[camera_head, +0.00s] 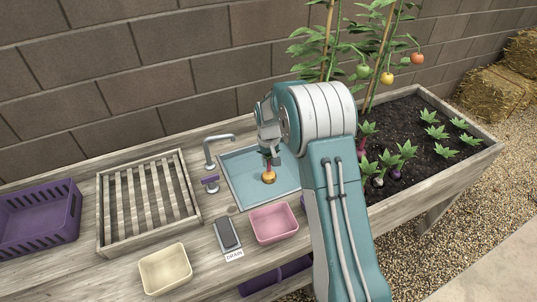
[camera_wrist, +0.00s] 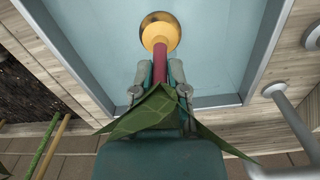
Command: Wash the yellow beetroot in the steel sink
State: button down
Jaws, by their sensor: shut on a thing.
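The yellow beetroot (camera_head: 269,176) hangs root-down over the steel sink (camera_head: 235,187). My gripper (camera_head: 270,157) is shut on its stem and holds it from above. In the wrist view the beetroot (camera_wrist: 160,34) is round and yellow with a dark red stem (camera_wrist: 160,65), and my gripper's fingers (camera_wrist: 160,78) close on that stem. Green leaves (camera_wrist: 145,112) spread over the gripper. The sink basin (camera_wrist: 215,60) looks pale blue inside. I cannot tell whether water runs.
Left of the sink are a slatted wooden rack (camera_head: 104,211) and a purple crate (camera_head: 40,232). A cream tub (camera_head: 166,271), a pink tub (camera_head: 273,225) and a grey pedal-like piece labelled DRAIN (camera_head: 227,234) are in front. A soil bed (camera_head: 430,150) with plants lies right.

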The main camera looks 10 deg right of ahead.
aim_at(269, 173)
jog(key=shift+f, duration=3.4)
jog(key=shift+d, duration=0.1)
jog(key=d, duration=0.2)
jog(key=w+d, duration=0.1)
jog(key=d, duration=0.1)
jog(key=shift+d, duration=0.4)
jog(key=s+a, duration=0.2)
jog(key=a, duration=0.8)
jog(key=w+d, duration=0.2)
jog(key=d, duration=0.8)
